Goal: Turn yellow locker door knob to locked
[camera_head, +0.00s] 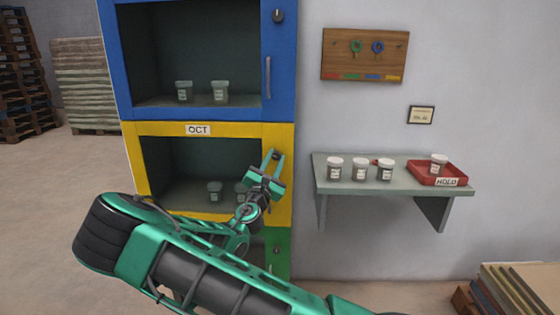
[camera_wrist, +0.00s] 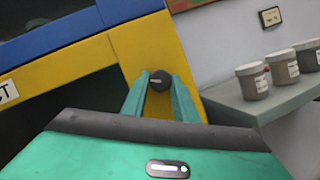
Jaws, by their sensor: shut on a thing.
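The yellow locker (camera_head: 208,131) is the middle unit of the stack, with an OCT label and a glazed or open dark front. Its dark round knob (camera_wrist: 159,80) is on the right side of the yellow frame. A pale mark on the knob points left and slightly down in the wrist view. My gripper (camera_head: 275,157) reaches the knob from the front. In the wrist view my gripper (camera_wrist: 159,86) has one green finger on each side of the knob, shut on it. In the head view the fingers partly hide the knob.
A blue locker (camera_head: 190,114) is above and a green one (camera_head: 283,243) below. A grey shelf (camera_head: 330,184) at right holds several jars and a red HOLD tray (camera_head: 455,171). A wooden key board (camera_head: 364,70) hangs above. Pallets stand at far left.

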